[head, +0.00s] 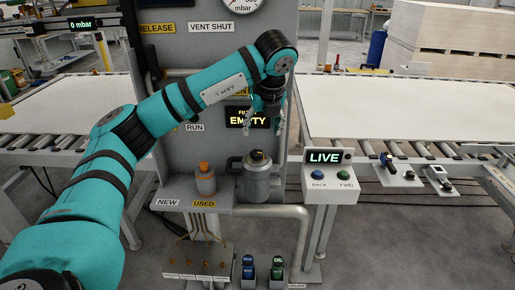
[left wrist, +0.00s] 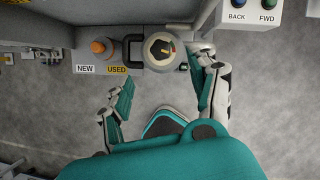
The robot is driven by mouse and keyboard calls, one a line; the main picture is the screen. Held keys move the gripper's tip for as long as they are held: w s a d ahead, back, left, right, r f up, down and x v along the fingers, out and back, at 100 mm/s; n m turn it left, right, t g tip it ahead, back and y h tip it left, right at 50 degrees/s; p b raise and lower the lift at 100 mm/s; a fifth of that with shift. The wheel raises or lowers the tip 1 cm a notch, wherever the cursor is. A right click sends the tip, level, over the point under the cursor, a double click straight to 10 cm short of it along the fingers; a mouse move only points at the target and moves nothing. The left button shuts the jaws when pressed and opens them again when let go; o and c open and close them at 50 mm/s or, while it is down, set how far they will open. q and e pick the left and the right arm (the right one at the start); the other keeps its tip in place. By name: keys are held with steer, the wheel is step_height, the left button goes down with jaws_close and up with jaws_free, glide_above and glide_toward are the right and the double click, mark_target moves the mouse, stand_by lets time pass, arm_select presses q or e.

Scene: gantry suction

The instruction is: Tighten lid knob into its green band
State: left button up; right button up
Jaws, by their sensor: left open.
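The lid knob (head: 257,157) is a dark cap on top of a grey metal canister (head: 258,184), which stands upright at the front of the grey panel. In the left wrist view the round lid (left wrist: 157,62) shows from above, with a dark knob (left wrist: 163,47) and small coloured marks. Where the knob points against the green band is too small to tell. My left gripper (head: 264,122) hangs above the canister, fingers down, open and empty. In the left wrist view its spread fingers (left wrist: 163,78) lie on either side, apart from the knob.
A control box (head: 330,180) with BACK and FWD buttons is close on the right. The panel (head: 215,100) stands behind, with an EMPTY display (head: 247,117).

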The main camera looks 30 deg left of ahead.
mark_target(256, 152)
arm_select(q)
steer(key=p+x, duration=0.3)
steer(key=x, duration=0.8)
steer(key=shift+d, duration=0.1)
steer(key=shift+f, duration=0.1)
steer(key=c, duration=1.2)
steer(key=shift+o, duration=0.3)
steer(key=m+b, duration=0.1)
steer(key=b, duration=0.1)
steer(key=m+t+h+b, duration=0.1)
steer(key=m+b, duration=0.1)
steer(key=b, duration=0.1)
steer(key=shift+f, duration=0.3)
steer(key=shift+s+r+m+h+b, duration=0.1)
steer(key=shift+r+m+h+b, duration=0.15)
steer(key=shift+m+h+b, duration=0.45)
steer(key=shift+r+m+y, duration=0.1)
steer(key=shift+m+y, duration=0.2)
steer(key=shift+m, duration=0.1)
steer(key=o, duration=1.1)
